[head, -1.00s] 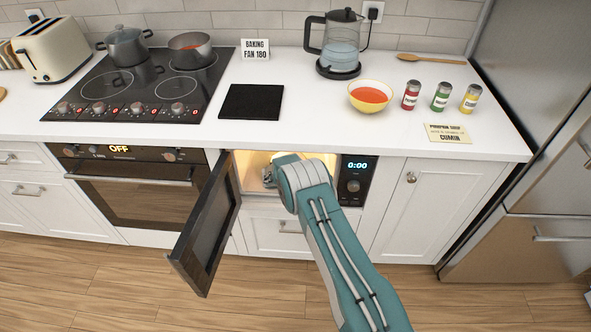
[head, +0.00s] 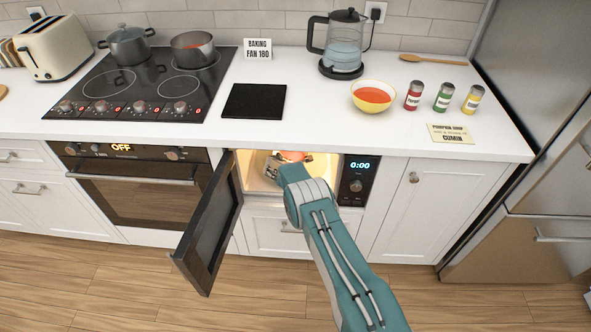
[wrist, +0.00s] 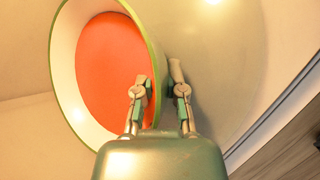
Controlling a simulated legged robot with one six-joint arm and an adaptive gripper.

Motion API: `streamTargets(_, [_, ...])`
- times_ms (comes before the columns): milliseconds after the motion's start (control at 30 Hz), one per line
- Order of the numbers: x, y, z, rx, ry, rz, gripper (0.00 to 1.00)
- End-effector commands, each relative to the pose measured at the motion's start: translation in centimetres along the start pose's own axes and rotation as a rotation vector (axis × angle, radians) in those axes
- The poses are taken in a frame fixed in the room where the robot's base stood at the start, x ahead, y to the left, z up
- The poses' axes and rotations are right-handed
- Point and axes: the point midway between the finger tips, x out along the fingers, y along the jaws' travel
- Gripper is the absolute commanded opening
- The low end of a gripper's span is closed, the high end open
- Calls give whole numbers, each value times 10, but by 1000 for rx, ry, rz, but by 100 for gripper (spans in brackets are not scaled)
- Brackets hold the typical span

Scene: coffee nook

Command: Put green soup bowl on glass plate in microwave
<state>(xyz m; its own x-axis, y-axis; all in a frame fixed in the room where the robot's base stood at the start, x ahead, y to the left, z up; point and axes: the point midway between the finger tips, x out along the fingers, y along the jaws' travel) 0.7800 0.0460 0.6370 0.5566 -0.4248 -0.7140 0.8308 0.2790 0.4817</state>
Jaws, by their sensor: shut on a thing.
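The green soup bowl (wrist: 68,60), pale inside with a green rim and orange-red soup, fills the left of the wrist view. My gripper (wrist: 158,88) is shut on its wall, one finger inside the rim and one outside. In the head view the bowl's orange soup (head: 292,156) shows inside the lit microwave (head: 357,185), just beyond my wrist; my gripper is mostly hidden there. A pale round surface, possibly the glass plate (wrist: 235,60), lies right of the bowl in the wrist view. I cannot tell whether the bowl touches it.
The microwave door (head: 209,229) hangs open to the left of my arm. A yellow bowl (head: 373,97) of orange soup, spice jars (head: 442,97), a kettle (head: 342,45) and a black square (head: 254,101) stand on the counter (head: 315,130) above. The floor in front is clear.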

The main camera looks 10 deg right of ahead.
Motion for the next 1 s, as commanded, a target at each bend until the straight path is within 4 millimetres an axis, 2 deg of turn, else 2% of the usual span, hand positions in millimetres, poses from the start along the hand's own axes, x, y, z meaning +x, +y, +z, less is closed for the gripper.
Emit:
streamTargets(33, [0, -1, 0, -1, 1, -1, 28])
streamTargets(67, [0, -1, 0, 0, 1, -1, 42])
streamTargets(100, [1, -1, 0, 0, 1, -1, 50])
streamTargets(567, [-4, 1, 0, -2, 0, 0, 50])
streamTargets(767, [-23, 1, 0, -1, 0, 0, 50])
streamTargets(1000, [-54, 1, 0, -3, 0, 1, 50])
